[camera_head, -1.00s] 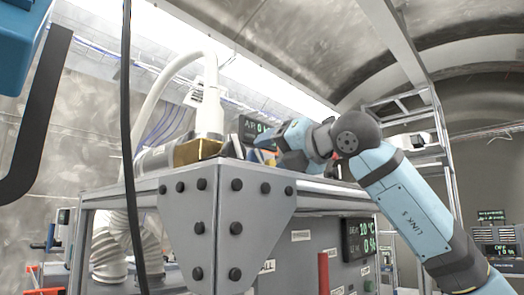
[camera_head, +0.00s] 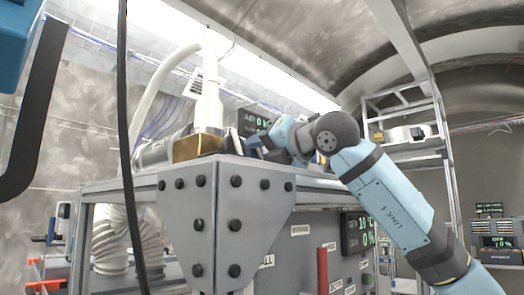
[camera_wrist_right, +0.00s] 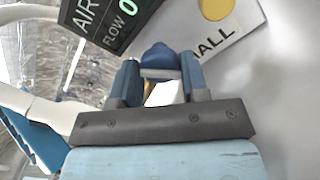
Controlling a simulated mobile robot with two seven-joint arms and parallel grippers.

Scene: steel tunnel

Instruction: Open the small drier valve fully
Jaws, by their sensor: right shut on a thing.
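My right gripper (camera_wrist_right: 158,78) is shut on a blue knob-like handle (camera_wrist_right: 159,57), seen between its two fingertips in the wrist view. The handle is likely the small drier valve; a white label ending in "ALL" (camera_wrist_right: 218,44) lies just beside it. How far the valve is turned cannot be told. In the head view my right gripper (camera_head: 256,148) reaches in from the right over the top of the grey cabinet, in front of a display, and its fingertips are small and partly hidden.
A dark display reading "AIR FLOW 0" (camera_wrist_right: 112,20) is close to the gripper. A brass block (camera_head: 197,146) with a white hose stands left of it. The bolted corner plate (camera_head: 228,215) and a dark hanging cable (camera_head: 127,150) are nearer.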

